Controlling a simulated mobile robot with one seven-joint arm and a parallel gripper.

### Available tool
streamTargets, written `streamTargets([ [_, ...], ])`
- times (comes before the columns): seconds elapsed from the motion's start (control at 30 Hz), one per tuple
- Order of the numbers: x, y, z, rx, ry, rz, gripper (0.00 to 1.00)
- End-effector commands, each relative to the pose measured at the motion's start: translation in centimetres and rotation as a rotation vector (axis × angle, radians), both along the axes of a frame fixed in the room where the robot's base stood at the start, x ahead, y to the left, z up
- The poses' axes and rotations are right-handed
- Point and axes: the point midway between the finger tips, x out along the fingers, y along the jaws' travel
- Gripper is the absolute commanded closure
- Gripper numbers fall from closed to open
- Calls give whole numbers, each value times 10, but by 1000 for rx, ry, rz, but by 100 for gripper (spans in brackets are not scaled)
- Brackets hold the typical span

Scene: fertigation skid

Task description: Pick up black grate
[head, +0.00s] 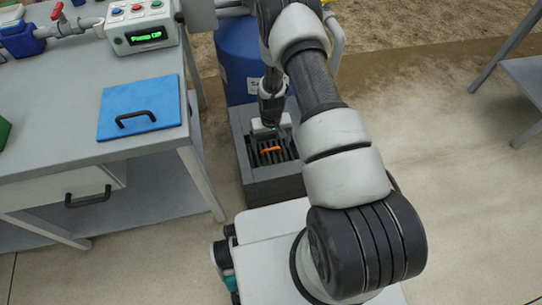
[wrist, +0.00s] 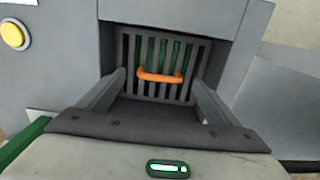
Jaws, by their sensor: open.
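The black grate (wrist: 165,52) has dark slats with green showing between them and an orange handle (wrist: 160,76) across it. It sits in an opening of a grey box, and it also shows in the head view (head: 280,158), partly hidden by my gripper. My gripper (wrist: 159,78) is open. Its two fingers point toward the grate, one on each side of the orange handle. The fingers look clear of the handle; whether they touch the grate I cannot tell. In the head view my gripper (head: 268,134) is over the box, its fingers mostly hidden.
The grey box (head: 277,188) stands on the floor before a blue barrel (head: 237,60). A grey bench (head: 60,120) on the left carries a blue lid (head: 141,107) with a black handle and a control box (head: 139,26). Open floor (head: 440,140) lies to the right.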

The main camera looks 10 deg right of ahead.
Motion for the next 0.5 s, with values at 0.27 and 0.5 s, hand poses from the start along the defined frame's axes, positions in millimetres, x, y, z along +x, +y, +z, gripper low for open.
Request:
streamTargets([
  [0.27,0,0,-13,0,-1,0,14],
  [0.5,0,0,-13,0,-1,0,48],
])
